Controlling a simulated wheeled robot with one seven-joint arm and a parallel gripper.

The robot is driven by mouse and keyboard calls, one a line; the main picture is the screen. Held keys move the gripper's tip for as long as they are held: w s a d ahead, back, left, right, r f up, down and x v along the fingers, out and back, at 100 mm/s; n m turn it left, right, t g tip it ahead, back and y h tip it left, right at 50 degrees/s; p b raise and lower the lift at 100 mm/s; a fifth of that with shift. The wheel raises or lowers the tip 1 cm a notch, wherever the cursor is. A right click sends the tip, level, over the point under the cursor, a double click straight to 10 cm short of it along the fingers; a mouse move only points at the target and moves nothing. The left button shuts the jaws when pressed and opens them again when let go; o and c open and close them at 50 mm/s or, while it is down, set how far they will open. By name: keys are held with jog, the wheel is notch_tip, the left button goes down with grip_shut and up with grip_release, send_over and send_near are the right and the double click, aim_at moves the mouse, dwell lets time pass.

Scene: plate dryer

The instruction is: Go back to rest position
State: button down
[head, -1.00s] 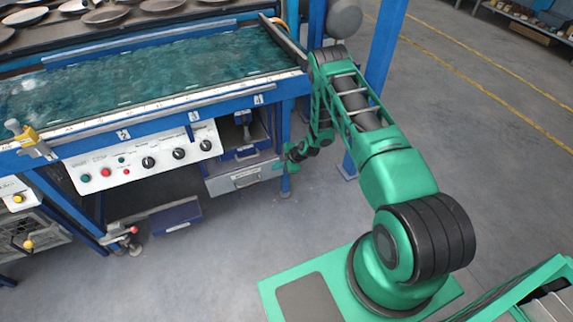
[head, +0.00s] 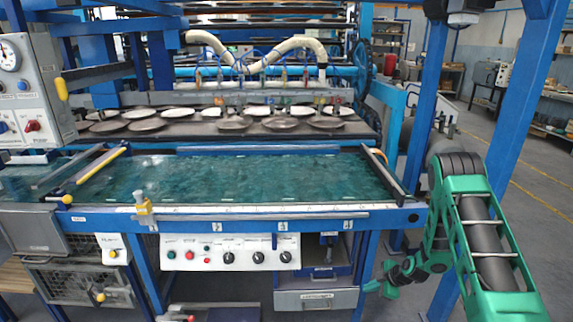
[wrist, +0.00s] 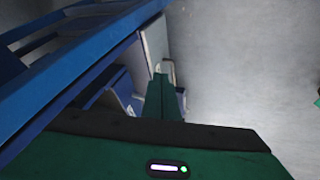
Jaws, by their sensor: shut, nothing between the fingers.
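My green arm reaches down at the right of the machine in the head view. My gripper (head: 372,287) is just right of the grey drawer front (head: 316,299) under the machine; I cannot tell whether they touch. In the wrist view, the two green fingers (wrist: 160,98) lie together, shut, with nothing seen between them. Blue and grey cabinet parts (wrist: 120,88) show beyond and to the left of them.
The plate dryer's blue frame (head: 300,221) holds a green water bath (head: 250,178) and a rack of plates (head: 235,122). A blue post (head: 510,120) stands close to my arm. A control panel (head: 230,252) is left of the drawer. Open floor (wrist: 240,70) lies to the right.

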jog(key=s+d+r+m+g+h, duration=0.1)
jog(key=s+d+r+m, duration=0.3)
jog(key=r, duration=0.6)
jog(key=s+d+r+m+g+h, duration=0.1)
jog(key=s+d+r+m, duration=0.1)
jog(key=s+r, duration=0.65)
jog(key=s+d+r+m+g+h, duration=0.15)
jog(key=r+m, duration=0.25)
jog(key=r, duration=0.9)
jog(key=s+r+m, duration=0.4)
jog(key=s, duration=0.6)
jog(key=s+r+m+g, duration=0.1)
jog(key=s+r+m, duration=0.3)
jog(key=s, duration=0.7)
jog(key=s+a+r+m+g, duration=0.1)
jog(key=s+r+m, duration=0.3)
jog(key=s, duration=0.6)
jog(key=shift+s+r, duration=0.4)
jog(key=shift+r, duration=0.15)
